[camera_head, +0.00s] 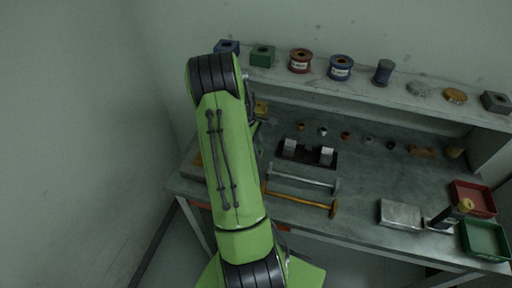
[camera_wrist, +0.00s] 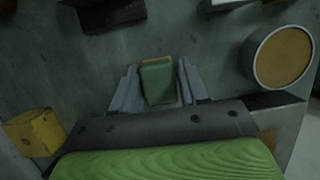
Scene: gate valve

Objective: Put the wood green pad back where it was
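The green pad (camera_wrist: 158,83), a small block with a wood-coloured edge at its far end, is in the middle of the wrist view. My gripper (camera_wrist: 160,72) has one grey finger on each side of it, and both appear to touch its sides. I cannot tell whether the pad rests on the grey surface or is held above it. In the head view my green arm reaches over the left end of the workbench (camera_head: 390,170); it hides my gripper and the pad.
In the wrist view a yellow block (camera_wrist: 36,132) lies at left, a round yellow-topped tin (camera_wrist: 282,57) at right, and a dark block (camera_wrist: 112,14) at top left. In the head view, spools and blocks line the back shelf (camera_head: 400,97); a red tray (camera_head: 473,198) and green tray (camera_head: 485,240) stand at right.

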